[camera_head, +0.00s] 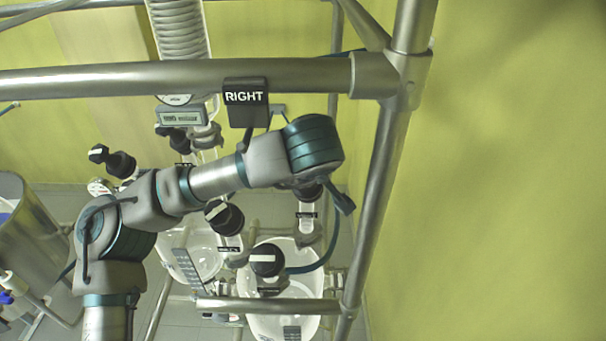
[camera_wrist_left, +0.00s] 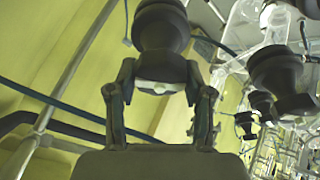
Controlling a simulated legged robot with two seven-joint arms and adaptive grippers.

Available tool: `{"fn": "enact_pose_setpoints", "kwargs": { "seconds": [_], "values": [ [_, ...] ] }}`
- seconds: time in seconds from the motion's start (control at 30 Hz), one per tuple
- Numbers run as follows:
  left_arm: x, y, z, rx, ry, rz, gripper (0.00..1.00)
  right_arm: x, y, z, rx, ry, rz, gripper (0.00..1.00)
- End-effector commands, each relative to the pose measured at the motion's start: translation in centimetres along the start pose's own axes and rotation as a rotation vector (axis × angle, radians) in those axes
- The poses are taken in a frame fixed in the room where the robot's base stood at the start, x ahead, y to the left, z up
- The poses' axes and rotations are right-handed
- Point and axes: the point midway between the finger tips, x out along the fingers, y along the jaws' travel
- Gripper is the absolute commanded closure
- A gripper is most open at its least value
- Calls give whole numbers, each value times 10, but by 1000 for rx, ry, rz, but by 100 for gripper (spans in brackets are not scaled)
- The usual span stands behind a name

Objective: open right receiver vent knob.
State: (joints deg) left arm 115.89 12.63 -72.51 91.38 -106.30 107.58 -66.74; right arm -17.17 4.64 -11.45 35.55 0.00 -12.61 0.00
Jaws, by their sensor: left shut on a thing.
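In the left wrist view my left gripper (camera_wrist_left: 159,82) is shut on a black round knob (camera_wrist_left: 162,30), with a finger on each side of its pale end. The label that would tell which knob this is cannot be read. In the head view my left arm reaches in under the "RIGHT" sign (camera_head: 245,97); its wrist hides the gripper and the held knob. Other black knobs with white bars show on the glass receivers below, one in front (camera_head: 266,260) and one to its left (camera_head: 225,218). My right gripper is not in view.
A steel frame rail (camera_head: 180,76) crosses above my arm and meets an upright post (camera_head: 375,200) close on the right. Glass receiver vessels (camera_head: 285,280) stand below. A second black knob (camera_wrist_left: 277,70) is close to the right finger. A steel vessel (camera_head: 35,240) stands at the left.

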Motion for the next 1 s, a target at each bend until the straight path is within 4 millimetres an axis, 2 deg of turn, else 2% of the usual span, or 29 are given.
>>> {"fn": "enact_pose_setpoints", "kwargs": {
  "seconds": [1.0],
  "values": [
    [-1,-2,1,-932,-1,-250,84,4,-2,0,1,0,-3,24]
  ]
}}
